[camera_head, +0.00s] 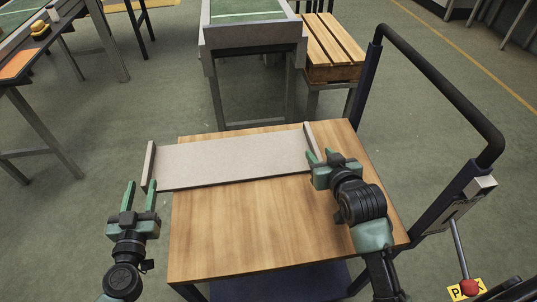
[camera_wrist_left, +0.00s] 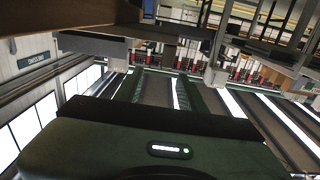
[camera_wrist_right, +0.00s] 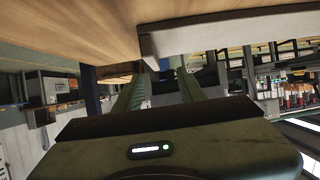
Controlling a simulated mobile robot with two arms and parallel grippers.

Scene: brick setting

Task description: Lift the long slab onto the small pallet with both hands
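The long slab (camera_head: 230,158) is pale and flat with an upright lip at each end. It lies across the far part of the wooden cart top, its left end overhanging the left edge. My left gripper (camera_head: 140,187) is open and empty, just nearer than the slab's left lip (camera_head: 149,163). My right gripper (camera_head: 323,155) is open beside the right lip (camera_head: 309,138); whether the lip is between its fingers I cannot tell. The right wrist view shows the slab's end (camera_wrist_right: 200,38) just beyond the parted fingers. The small pallet (camera_head: 335,40), slatted wood, stands at the back right.
The wooden cart top (camera_head: 250,230) is bare in its near half. The cart's dark handle (camera_head: 440,85) rises at right. A grey-framed table with a green top (camera_head: 245,10) stands beyond, left of the pallet. Floor separates the cart from both.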

